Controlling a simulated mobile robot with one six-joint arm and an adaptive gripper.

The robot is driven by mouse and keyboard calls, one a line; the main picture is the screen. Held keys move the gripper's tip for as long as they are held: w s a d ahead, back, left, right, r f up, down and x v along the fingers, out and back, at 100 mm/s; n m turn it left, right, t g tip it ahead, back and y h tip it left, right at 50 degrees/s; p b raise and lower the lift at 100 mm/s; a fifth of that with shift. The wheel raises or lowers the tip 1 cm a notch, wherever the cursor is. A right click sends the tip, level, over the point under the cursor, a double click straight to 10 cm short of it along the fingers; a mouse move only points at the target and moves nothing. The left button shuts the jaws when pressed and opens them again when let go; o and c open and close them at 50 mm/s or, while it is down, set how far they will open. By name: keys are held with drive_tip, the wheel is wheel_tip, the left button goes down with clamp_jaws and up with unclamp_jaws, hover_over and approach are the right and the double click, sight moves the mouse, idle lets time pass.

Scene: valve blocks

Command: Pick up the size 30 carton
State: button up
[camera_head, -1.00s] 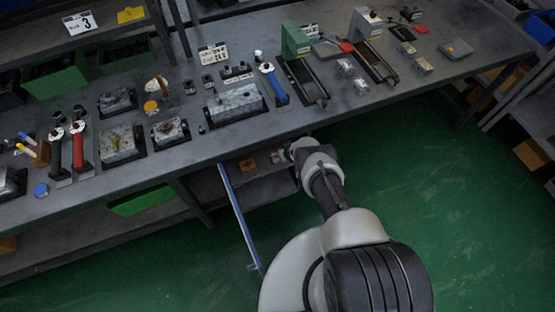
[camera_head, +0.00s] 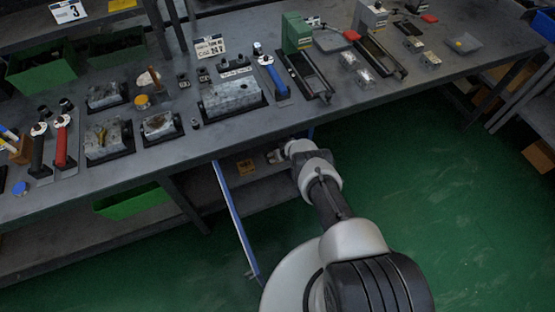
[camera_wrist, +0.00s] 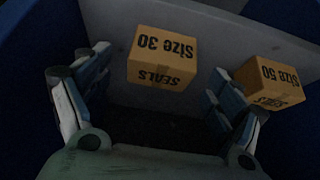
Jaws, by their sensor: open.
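The size 30 carton (camera_wrist: 162,56) is a small orange box with black "Size 30" and "SEALS" print, upside down in the wrist view. It lies inside a drawer with a grey wall and blue sides. My gripper (camera_wrist: 158,76) is open, with one finger on each side of the picture. The carton shows between and beyond the fingertips, and nothing is held. In the head view my gripper (camera_head: 276,157) is low at the table's front edge, over the drawer, partly hidden by my arm. An orange carton (camera_head: 246,168) shows left of it; its print cannot be read.
A size 50 carton (camera_wrist: 268,82) sits to the right, close beside and partly behind my right finger. The drawer's blue edge (camera_head: 233,215) runs below the table. The workbench (camera_head: 262,125) above carries metal blocks, tools and fixtures. Green floor to the right is free.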

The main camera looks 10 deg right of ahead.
drive_tip(key=shift+b+x, duration=1.7)
drive_tip(key=shift+b, duration=0.5)
drive_tip(key=shift+c, duration=0.2)
drive_tip(key=c, duration=1.1)
drive_tip(key=shift+r, duration=0.1)
drive_tip(key=shift+c, duration=0.2)
